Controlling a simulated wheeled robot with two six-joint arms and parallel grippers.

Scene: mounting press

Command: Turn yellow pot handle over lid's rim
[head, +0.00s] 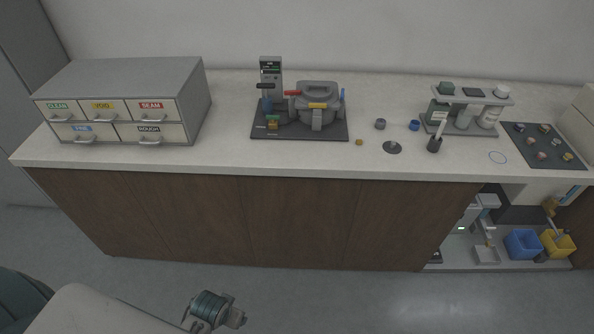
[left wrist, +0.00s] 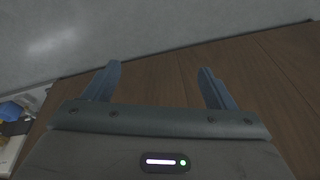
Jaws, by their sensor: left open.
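The mounting press stands on the counter in the head view, on a dark base plate (head: 297,136). Its grey pot with lid (head: 316,90) is at the right of the base. A yellow handle (head: 317,105) lies across the pot's front, near the lid's rim. A red handle (head: 292,93) sticks out at the pot's left. My left gripper (left wrist: 160,82) is open and empty in the left wrist view, facing the brown cabinet front and the floor. In the head view my left arm is low at the bottom left, far from the press. My right gripper is not in view.
A grey drawer cabinet (head: 190,85) stands left of the press. Small parts, a bottle rack (head: 466,129) and a dark mat (head: 547,157) are to the right. Blue (head: 522,243) and yellow (head: 556,244) bins sit on a low shelf. The floor before the counter (head: 330,285) is clear.

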